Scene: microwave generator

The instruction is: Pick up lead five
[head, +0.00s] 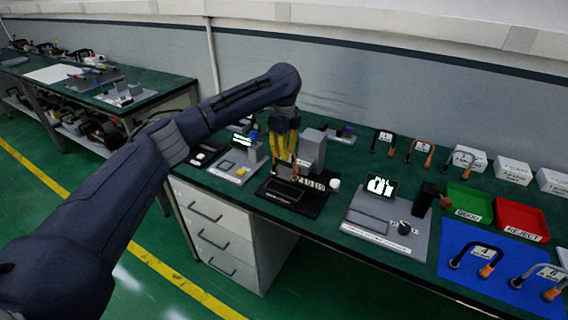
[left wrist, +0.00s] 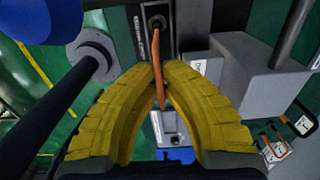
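My left gripper (head: 290,156) has yellow fingers and is over the black-based test fixture (head: 312,208) with a grey upright block. In the left wrist view the fingertips (left wrist: 161,76) come together around an orange lead (left wrist: 156,50). One end of this lead is at a dark round socket (left wrist: 156,22); its lower end is near a small grey block (left wrist: 170,128). No number on this lead is readable. Leads marked 4 (head: 482,252) and 6 (head: 548,274) lie on the blue mat (head: 455,230). My right gripper is not in view.
Several more leads (head: 420,150) lie at the back of the green bench. A green tray (head: 470,203) and a red REJECT tray (head: 520,218) are at the right, with white boxes (head: 513,170) behind. A grey meter station (head: 385,225) stands right of the fixture.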

